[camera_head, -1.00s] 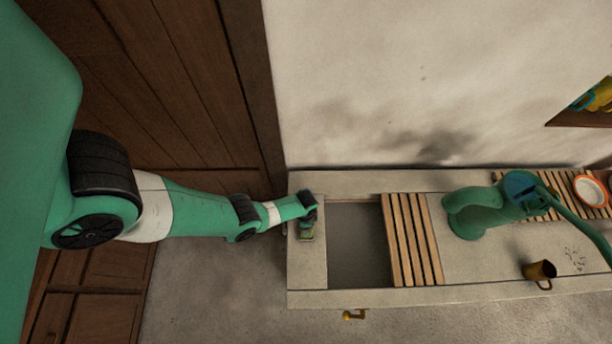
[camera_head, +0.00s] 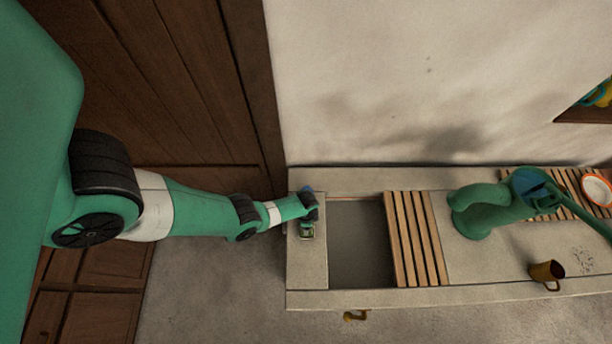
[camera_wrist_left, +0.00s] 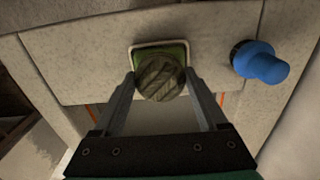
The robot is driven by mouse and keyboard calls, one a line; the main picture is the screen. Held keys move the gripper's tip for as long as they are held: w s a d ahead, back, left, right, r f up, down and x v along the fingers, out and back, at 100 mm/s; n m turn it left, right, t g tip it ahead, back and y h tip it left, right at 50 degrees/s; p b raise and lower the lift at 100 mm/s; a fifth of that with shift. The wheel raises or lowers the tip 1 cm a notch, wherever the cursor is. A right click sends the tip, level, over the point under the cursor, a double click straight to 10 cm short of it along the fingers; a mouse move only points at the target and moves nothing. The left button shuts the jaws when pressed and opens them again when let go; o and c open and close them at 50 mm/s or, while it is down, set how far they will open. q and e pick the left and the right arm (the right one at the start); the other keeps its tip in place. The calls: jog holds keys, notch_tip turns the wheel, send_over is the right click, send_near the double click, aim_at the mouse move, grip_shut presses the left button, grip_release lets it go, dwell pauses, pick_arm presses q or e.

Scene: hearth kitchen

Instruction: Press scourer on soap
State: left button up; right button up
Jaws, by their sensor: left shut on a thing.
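My left gripper (camera_wrist_left: 160,88) is shut on the scourer (camera_wrist_left: 160,78), a round, olive-brown, ridged pad. The green soap (camera_wrist_left: 176,48) sits in a shallow pale-rimmed dish (camera_wrist_left: 158,43) directly beyond the scourer. The scourer overlaps much of the soap in the left wrist view; I cannot tell whether they touch. In the head view my left gripper (camera_head: 309,214) is over the left end of the stone counter, with the dish (camera_head: 307,235) partly showing below it. My right gripper is not in view.
A blue knobbed object (camera_wrist_left: 262,64) stands close to the right of the dish in the left wrist view. The sink basin (camera_head: 358,245) opens right of the gripper, then a slatted board (camera_head: 415,240). A green pump-like fixture (camera_head: 488,208) and a brown mug (camera_head: 545,272) stand farther right.

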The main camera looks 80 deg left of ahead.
pick_arm(q)
jog(key=shift+f+b, duration=0.55)
jog(key=shift+f, duration=0.05)
dwell(1.1)
notch_tip(320, 180, up, 7)
jog(key=p, duration=0.7)
jog(key=shift+r, duration=0.15)
